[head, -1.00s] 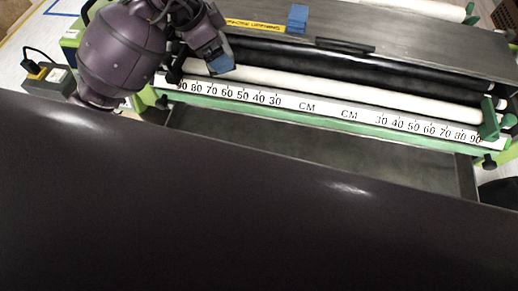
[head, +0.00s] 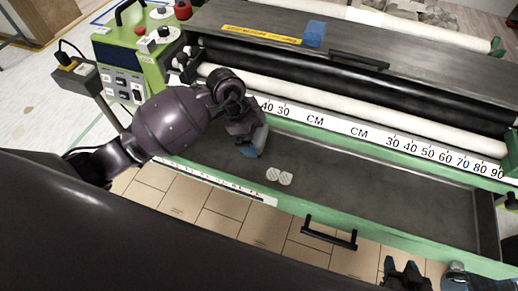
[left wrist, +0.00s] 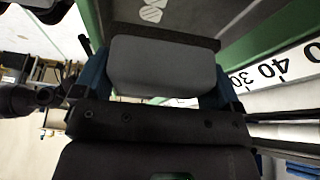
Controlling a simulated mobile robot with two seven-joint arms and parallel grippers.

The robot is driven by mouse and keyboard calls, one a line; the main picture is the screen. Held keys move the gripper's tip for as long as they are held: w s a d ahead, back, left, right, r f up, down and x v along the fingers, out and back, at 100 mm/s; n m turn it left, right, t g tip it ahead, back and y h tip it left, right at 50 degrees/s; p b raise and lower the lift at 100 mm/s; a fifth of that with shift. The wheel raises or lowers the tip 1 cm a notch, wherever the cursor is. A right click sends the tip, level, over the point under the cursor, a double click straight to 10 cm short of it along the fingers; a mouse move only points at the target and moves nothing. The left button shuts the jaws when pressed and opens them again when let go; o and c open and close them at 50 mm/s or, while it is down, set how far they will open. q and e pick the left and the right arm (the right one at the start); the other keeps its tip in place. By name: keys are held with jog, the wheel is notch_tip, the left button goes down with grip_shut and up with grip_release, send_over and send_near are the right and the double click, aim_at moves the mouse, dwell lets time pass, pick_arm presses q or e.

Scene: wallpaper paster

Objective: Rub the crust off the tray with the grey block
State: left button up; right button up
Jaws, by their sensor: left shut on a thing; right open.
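The long grey metal tray (head: 350,190) runs along the front of the green machine. The crust (head: 279,176) is a pair of small whitish patches near the tray's middle-left; it also shows at the top of the left wrist view (left wrist: 152,12). My left gripper (head: 253,145) is over the tray, up and left of the crust. It is shut on the grey block (left wrist: 160,66), which has a darker layer along its far side. I cannot tell if the block touches the tray. My right gripper (head: 404,272) is at the bottom edge, open, partly cut off.
The tray's green front rim (head: 385,238) has a black handle (head: 330,232). A white centimetre scale (head: 335,128) and rollers lie behind the tray. A control box (head: 125,70) stands at the left. The tray's right half is clear.

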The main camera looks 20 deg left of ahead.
pick_arm(q)
jog(key=shift+m+g, duration=0.3)
jog(key=shift+m, duration=0.3)
jog(key=x, duration=0.2)
jog(key=a+x, duration=0.1)
jog(key=x, duration=0.1)
jog(key=shift+s+d+f+b, duration=0.15)
jog(key=shift+f+b, duration=0.2)
jog(key=shift+f, duration=0.1)
pick_arm(e)
jog(key=shift+s+f, duration=0.2)
jog(key=shift+f, duration=0.5)
pick_arm(q)
notch_tip(320, 180, down, 3)
jog(key=shift+f, duration=1.75)
pick_arm(e)
jog(key=shift+w+a+f, duration=0.1)
jog(key=shift+w, duration=0.05)
